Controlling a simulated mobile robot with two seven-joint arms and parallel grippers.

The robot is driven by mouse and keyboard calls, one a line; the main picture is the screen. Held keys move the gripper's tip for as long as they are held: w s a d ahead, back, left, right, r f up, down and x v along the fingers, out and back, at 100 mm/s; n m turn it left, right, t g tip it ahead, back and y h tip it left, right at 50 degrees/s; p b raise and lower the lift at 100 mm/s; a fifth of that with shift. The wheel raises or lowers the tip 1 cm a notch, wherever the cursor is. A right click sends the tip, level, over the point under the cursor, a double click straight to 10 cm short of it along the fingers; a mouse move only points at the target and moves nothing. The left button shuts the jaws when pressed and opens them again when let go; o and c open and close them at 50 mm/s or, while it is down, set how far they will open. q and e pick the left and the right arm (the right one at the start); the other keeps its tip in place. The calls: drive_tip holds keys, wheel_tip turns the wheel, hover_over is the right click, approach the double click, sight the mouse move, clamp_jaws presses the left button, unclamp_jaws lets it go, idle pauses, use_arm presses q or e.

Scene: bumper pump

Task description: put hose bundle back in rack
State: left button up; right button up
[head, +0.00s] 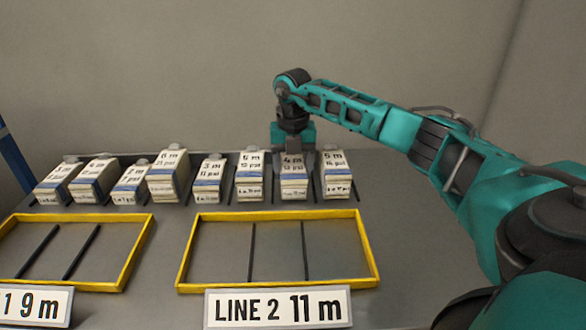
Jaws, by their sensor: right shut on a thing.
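Several hose bundles stand in a row along the back of the table, white blocks with blue bands and printed labels. My right gripper (293,150) reaches in from the right and points down at the bundle marked 4 m (293,188). The rack (222,192) at the back has dark dividers between the bundles. The fingertips are partly hidden. My left gripper is out of view.
Two yellow-framed trays lie in front, both empty: one at left (140,245) and one in the middle (372,262), each with dark dividers. A sign reading LINE 2 11 m (278,307) stands before the middle tray. Another sign (35,306) is at the lower left.

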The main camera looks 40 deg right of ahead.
sight(293, 164)
drive_tip(key=shift+r, duration=0.1)
drive_tip(key=o, duration=1.4)
drive_tip(key=shift+c, duration=0.2)
wheel_tip(293, 164, up, 12)
drive_tip(key=p, duration=0.2)
